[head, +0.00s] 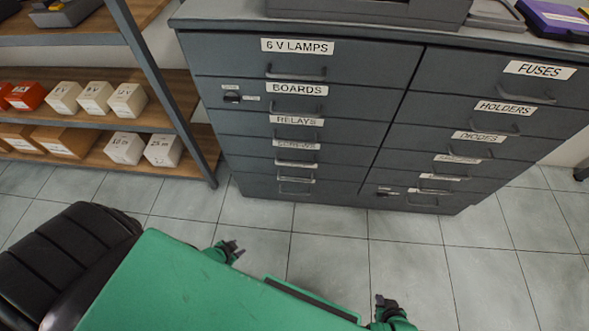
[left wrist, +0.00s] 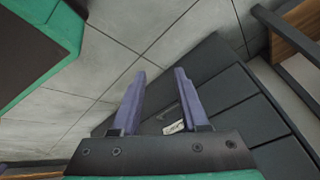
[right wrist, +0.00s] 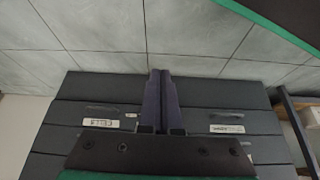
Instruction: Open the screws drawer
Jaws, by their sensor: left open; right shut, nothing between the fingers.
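A dark grey drawer cabinet (head: 335,107) stands on the floor ahead with two columns of labelled drawers, all apparently shut. The left column reads 6 V LAMPS, BOARDS and RELAYS from the top. The label below RELAYS (head: 297,145) and those lower are too blurred to read, so I cannot tell which is screws.
A shelf rack (head: 140,55) with white, brown and orange boxes stands left of the cabinet. A black padded seat (head: 68,250) is at the lower left. Equipment lies on the cabinet top. Bare tiled floor (head: 410,250) lies in front of the cabinet and to its right.

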